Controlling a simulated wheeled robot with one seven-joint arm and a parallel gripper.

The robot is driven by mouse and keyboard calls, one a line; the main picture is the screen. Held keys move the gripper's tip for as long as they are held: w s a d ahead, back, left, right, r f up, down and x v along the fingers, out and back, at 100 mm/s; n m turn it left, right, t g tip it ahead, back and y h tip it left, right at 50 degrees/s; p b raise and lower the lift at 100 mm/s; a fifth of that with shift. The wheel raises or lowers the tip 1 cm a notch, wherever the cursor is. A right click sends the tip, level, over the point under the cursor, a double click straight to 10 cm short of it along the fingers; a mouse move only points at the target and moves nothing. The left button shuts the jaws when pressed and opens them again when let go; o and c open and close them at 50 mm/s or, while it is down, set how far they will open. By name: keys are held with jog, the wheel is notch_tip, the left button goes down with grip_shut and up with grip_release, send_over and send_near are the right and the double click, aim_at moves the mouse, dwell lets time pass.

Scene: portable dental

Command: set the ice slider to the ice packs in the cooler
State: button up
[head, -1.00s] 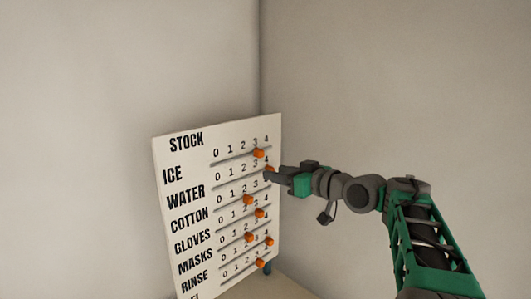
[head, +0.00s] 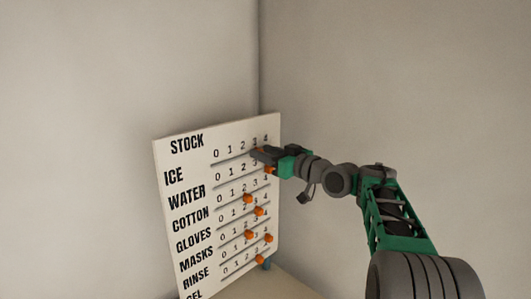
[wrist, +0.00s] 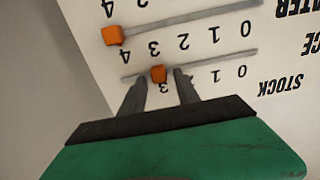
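The white stock board (head: 185,160) leans in the wall corner, with ICE as its top row. In the wrist view, upside down, the orange ice knob (wrist: 159,73) sits on the top slot by the number 3. My gripper (wrist: 160,82) is open with one finger on each side of the knob; I cannot tell whether either finger touches it. In the head view my gripper (head: 258,152) is at the top row and hides the ice knob. The cooler and its ice packs are not in view.
The water knob (wrist: 113,35) is at 4 on the neighbouring row, close to my gripper; it also shows in the head view (head: 270,170). Several orange knobs sit on lower rows.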

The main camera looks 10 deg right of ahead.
grip_shut()
dwell(1.2)
